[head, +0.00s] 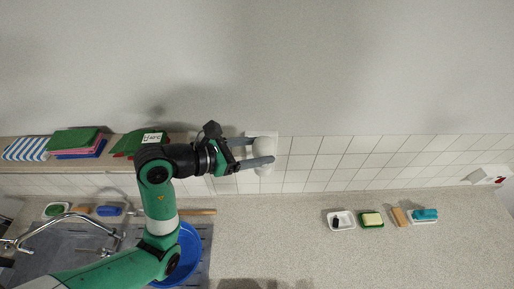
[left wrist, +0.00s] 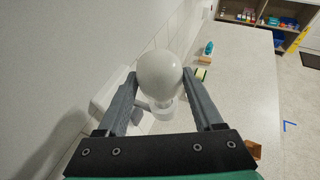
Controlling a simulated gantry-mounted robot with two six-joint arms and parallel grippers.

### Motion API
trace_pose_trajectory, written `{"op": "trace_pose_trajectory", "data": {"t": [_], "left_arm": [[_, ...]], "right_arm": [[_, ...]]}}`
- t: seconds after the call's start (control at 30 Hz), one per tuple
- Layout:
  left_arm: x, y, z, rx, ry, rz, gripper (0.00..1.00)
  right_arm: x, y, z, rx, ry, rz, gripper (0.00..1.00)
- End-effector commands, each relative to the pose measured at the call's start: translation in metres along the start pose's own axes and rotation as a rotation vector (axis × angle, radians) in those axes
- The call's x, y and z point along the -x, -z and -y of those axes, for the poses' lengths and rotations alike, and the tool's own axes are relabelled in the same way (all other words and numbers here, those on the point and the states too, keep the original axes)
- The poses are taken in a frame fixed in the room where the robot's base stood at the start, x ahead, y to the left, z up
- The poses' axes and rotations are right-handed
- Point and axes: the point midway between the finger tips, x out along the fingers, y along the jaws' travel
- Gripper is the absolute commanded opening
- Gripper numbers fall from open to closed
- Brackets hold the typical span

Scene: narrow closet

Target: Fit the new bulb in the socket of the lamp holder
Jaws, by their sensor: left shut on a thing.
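My left gripper (head: 262,151) reaches in from the left to the tiled wall and is shut on a round white bulb (head: 263,145). In the left wrist view the bulb (left wrist: 160,73) sits between the two grey fingers, its globe toward the camera. A white lamp holder (head: 262,134) is on the wall right behind the bulb, and its white plate also shows in the left wrist view (left wrist: 108,90). The bulb's neck and the socket are largely hidden, so I cannot tell whether the bulb is seated. My right gripper is not in view.
A counter (head: 330,260) runs below, mostly clear in the middle. Left are a sink tap (head: 60,222) and a blue basin (head: 185,255). Folded cloths (head: 75,142) lie on a ledge. A white dish (head: 341,220), a sponge (head: 372,219) and a blue brush (head: 425,214) stand right.

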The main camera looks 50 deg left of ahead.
Motion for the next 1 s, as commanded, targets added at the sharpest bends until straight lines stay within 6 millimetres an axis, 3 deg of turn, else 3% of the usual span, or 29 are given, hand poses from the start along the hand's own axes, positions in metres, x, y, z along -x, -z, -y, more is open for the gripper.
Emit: {"op": "trace_pose_trajectory", "data": {"t": [0.77, 0.8, 0.93, 1.0], "left_arm": [[-0.0049, 0.0116, 0.0, 0.0, 0.0, 0.001, 0.13], [-0.0049, 0.0116, 0.0, 0.0, 0.0, 0.001, 0.75], [-0.0049, 0.0116, 0.0, 0.0, 0.0, 0.0, 0.99], [-0.0049, 0.0116, 0.0, 0.0, 0.0, 0.0, 1.0]], "right_arm": [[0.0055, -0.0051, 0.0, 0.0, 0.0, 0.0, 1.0], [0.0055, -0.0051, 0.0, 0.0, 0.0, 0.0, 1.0], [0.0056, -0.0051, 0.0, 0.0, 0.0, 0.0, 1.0], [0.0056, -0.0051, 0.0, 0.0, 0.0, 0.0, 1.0]]}}
